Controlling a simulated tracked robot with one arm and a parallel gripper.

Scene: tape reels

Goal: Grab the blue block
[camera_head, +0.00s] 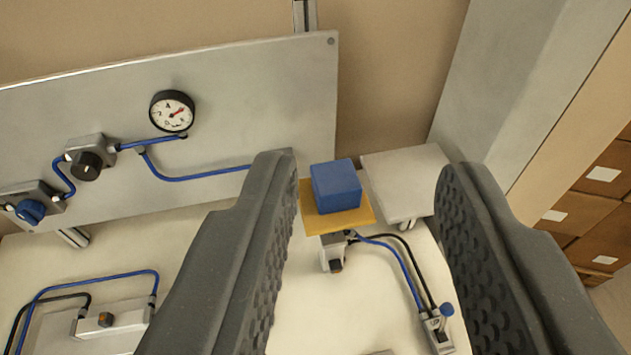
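The blue block (336,187) rests on a small yellow plate (345,219) and shows between my two fingers, nearer the left one. My gripper (365,170) is open, with its dark, studded fingers wide apart. Nothing is held between them. The block looks farther from the camera than the fingertips, and neither finger clearly touches it. The left fingertip overlaps the view just left of the yellow plate.
A grey panel (240,110) with a pressure gauge (172,111) and blue tubes stands behind at left. A light grey plate (402,181) lies right of the block. A valve with tubes (333,256) sits in front. Brown boxes (590,215) are at far right.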

